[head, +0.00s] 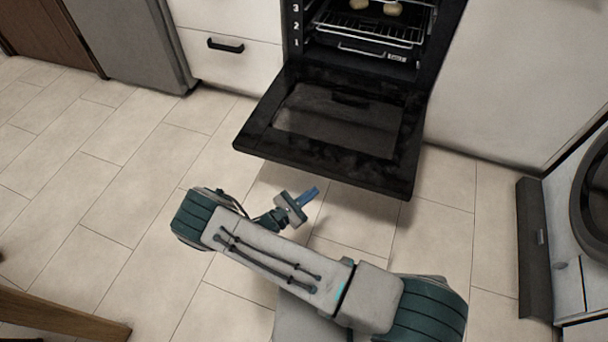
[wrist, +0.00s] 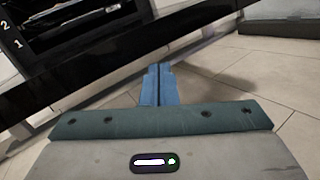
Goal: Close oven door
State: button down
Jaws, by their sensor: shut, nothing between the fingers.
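The black oven door (head: 330,130) is hinged at the bottom and hangs wide open, folded down toward me in the head view. The oven cavity (head: 365,35) behind it is exposed. My gripper (head: 308,196) is shut and empty, just in front of the door's outer edge and lower left of its middle. In the wrist view my blue fingers (wrist: 159,84) are together, and the dark door edge (wrist: 110,75) crosses behind them on a slant. I see no clear contact between fingers and door.
Inside the oven are wire racks (head: 370,30) with pale round items (head: 391,8) on one. A white drawer with a black handle (head: 225,45) is to the left, a grey appliance (head: 130,40) beyond it. A front-loading machine (head: 590,200) stands at right. A wooden leg (head: 60,315) is lower left. Tiled floor is open.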

jog(key=s+a+f+n+t+y, duration=0.2)
jog(key=a+f+n+t+y, duration=0.3)
jog(key=f+n+t+y, duration=0.3)
jog(key=w+d+r+g+b, duration=0.1)
jog(key=w+d+r+b, duration=0.1)
jog(key=w+r, duration=0.5)
jog(key=shift+w+d+n+b, duration=0.25)
jog(key=shift+w+n+b, duration=0.25)
jog(key=shift+w, duration=0.55)
jog(key=shift+r, duration=0.15)
